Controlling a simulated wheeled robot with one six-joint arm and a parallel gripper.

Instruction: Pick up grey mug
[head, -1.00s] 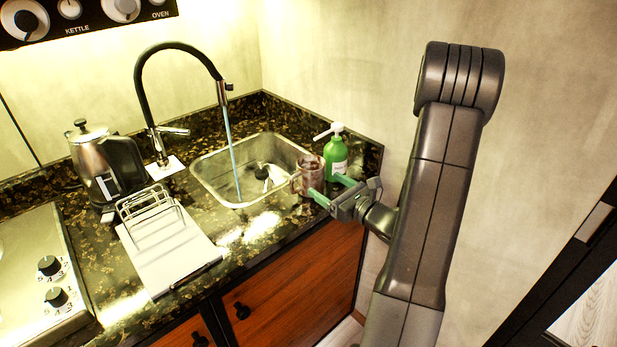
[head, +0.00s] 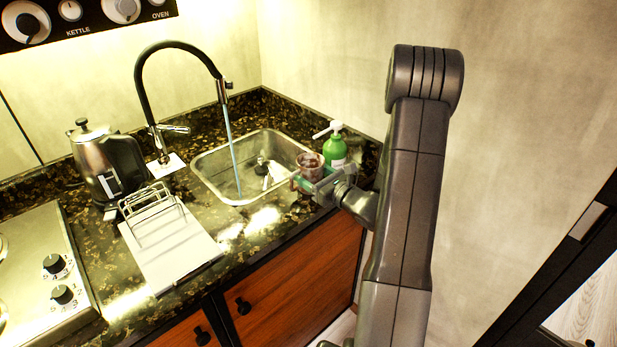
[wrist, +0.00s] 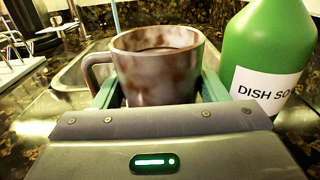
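The grey mug (head: 311,168), mottled with brown stains, stands on the counter at the right front corner of the sink. In the wrist view the mug (wrist: 158,68) is upright and central, its handle on the left and its base hidden by my gripper. My gripper (head: 308,183) is low at the mug, its green fingers spread to either side. In the wrist view the fingertips (wrist: 160,90) flank the mug's body, with the left one below the handle. I cannot tell whether they touch it.
A green dish soap bottle (head: 335,146) stands close to the mug's right. The sink (head: 215,165) with running tap (head: 180,46) lies to the left. A kettle (head: 105,165), a dish rack (head: 150,212) and a hob (head: 35,262) are further left.

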